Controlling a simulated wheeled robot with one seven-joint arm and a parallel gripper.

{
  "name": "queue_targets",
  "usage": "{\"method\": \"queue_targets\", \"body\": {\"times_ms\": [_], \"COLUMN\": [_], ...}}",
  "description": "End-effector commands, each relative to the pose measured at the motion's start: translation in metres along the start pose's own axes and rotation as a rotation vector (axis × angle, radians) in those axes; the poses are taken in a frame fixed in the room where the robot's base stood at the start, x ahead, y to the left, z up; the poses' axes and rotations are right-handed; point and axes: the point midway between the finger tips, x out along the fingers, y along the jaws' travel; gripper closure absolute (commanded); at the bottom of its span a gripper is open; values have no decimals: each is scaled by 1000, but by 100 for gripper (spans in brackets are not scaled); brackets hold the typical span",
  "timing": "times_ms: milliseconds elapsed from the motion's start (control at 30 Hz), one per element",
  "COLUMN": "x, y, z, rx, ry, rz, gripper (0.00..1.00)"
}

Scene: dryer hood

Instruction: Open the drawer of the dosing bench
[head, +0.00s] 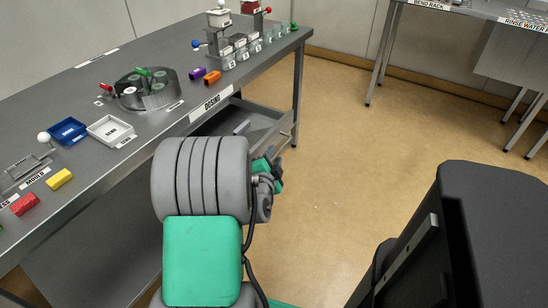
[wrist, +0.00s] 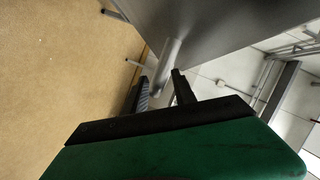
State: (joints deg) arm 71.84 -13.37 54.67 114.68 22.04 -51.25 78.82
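The dosing bench (head: 135,55) runs along the left of the head view, with a DOSING label on its front edge. Below that edge, its grey drawer (head: 262,122) stands partly out, its inside partly visible. A small handle shows on the drawer front (head: 284,133). My gripper's fingers are hidden in the head view behind my arm, which is in front of the drawer. In the wrist view my gripper (wrist: 161,90) has its two dark fingers apart. A grey bar (wrist: 168,62) shows beyond and between them, below a large grey panel; I cannot tell whether the fingers touch it.
On the bench are a round grey carousel (head: 146,90), a blue tray (head: 68,130), a white tray (head: 110,130), coloured blocks and a bottle rack. A bench leg (head: 297,95) stands beyond the drawer.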

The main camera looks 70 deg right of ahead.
Motion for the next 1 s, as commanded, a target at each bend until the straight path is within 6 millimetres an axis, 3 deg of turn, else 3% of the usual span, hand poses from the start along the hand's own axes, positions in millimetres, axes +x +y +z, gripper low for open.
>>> {"method": "queue_targets", "body": {"times_ms": [167, 400, 533, 1000], "x": [-10, -55, -72, -78], "y": [-1, -1, 0, 0], "z": [1, 1, 1, 0], "rx": [0, 0, -1, 0], "ry": [-2, -2, -2, 1], "rz": [-1, -4, -2, 0], "gripper": [68, 68, 68, 68]}}
